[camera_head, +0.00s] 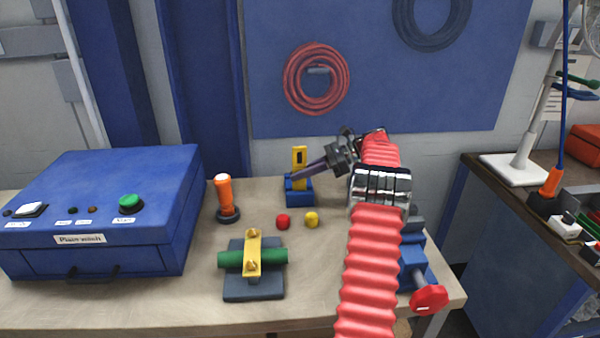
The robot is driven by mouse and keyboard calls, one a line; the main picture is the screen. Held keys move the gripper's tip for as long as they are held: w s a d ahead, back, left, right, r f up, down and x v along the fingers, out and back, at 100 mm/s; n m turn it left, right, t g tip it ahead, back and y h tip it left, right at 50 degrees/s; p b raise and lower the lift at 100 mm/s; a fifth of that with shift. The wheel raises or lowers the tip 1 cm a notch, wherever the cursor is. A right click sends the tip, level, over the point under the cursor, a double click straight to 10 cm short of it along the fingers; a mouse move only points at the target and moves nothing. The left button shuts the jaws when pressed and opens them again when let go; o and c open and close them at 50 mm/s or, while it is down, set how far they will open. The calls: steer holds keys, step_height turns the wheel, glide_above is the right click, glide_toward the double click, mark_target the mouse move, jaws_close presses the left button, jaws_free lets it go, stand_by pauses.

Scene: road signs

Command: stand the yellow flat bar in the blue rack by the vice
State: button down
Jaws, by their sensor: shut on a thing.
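The yellow flat bar (299,155) is upright, with a dark slot near its top. Its lower end meets the blue rack (299,194) on the bench; how deep it sits in the rack cannot be told. My gripper (298,175) reaches in from the right, its dark fingers shut on the bar just above the rack. The blue vice (412,262) with a red handle end stands at the right front of the bench, partly hidden behind my red arm.
A red ball (283,222) and a yellow ball (312,220) lie in front of the rack. An orange-handled tool (225,197) stands to the left. A green rod (270,259) with a yellow strap sits on a dark block. A blue control box (100,210) fills the left.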

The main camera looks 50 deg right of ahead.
mark_target(301, 181)
steer(key=shift+f, duration=0.6)
steer(key=shift+f, duration=0.65)
steer(key=shift+f, duration=0.25)
steer(key=c, duration=1.8)
jaws_free()
steer(key=shift+c, duration=0.2)
step_height(301, 181, up, 10)
steer(key=shift+f, duration=0.1)
steer(key=shift+a, duration=0.15)
